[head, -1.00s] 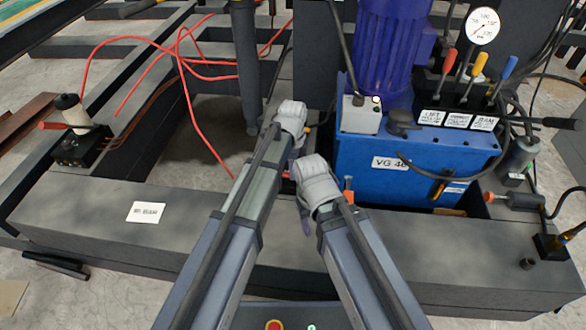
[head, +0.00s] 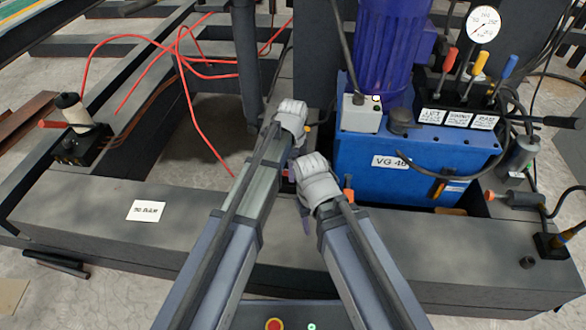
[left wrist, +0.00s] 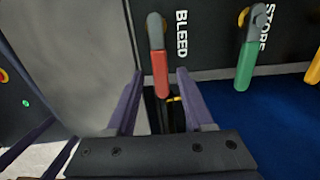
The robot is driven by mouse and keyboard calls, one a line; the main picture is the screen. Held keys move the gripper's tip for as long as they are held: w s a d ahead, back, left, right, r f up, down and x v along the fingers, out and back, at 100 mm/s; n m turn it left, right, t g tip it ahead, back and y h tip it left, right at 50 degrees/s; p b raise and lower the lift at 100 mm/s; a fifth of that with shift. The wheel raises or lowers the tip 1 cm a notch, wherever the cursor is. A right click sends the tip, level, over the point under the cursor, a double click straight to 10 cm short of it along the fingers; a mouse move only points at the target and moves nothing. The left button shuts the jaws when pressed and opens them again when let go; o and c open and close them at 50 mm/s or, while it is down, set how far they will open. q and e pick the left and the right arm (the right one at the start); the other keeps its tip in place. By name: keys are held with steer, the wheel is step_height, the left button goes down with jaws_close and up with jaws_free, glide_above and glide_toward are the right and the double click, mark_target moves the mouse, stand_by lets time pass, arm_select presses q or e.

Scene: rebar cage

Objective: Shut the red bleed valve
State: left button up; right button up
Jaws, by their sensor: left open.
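The red bleed valve handle (left wrist: 160,75) hangs down from a grey pivot with yellow behind it, beside the word BLEED on a dark panel in the left wrist view. My left gripper (left wrist: 160,100) is open, with one purple finger on each side of the handle's lower end. I cannot tell whether either finger touches it. In the head view my left gripper (head: 296,156) is low in front of the blue power unit, mostly hidden by its wrist. My right gripper (head: 306,222) is close beside it, mostly hidden by its own wrist; its jaws cannot be made out.
A green handle (left wrist: 245,65) marked STORE hangs right of the red one. The blue power unit (head: 360,165) carries several coloured levers and a gauge (head: 484,25). A dark steel beam (head: 100,215) crosses the front. A red hose (head: 198,125) lies at left.

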arm_select(q)
steer(key=shift+r, duration=0.15)
step_height(320, 180, up, 8)
steer(key=p, duration=0.7)
steer(key=shift+f+p, duration=0.25)
steer(key=shift+p, duration=0.1)
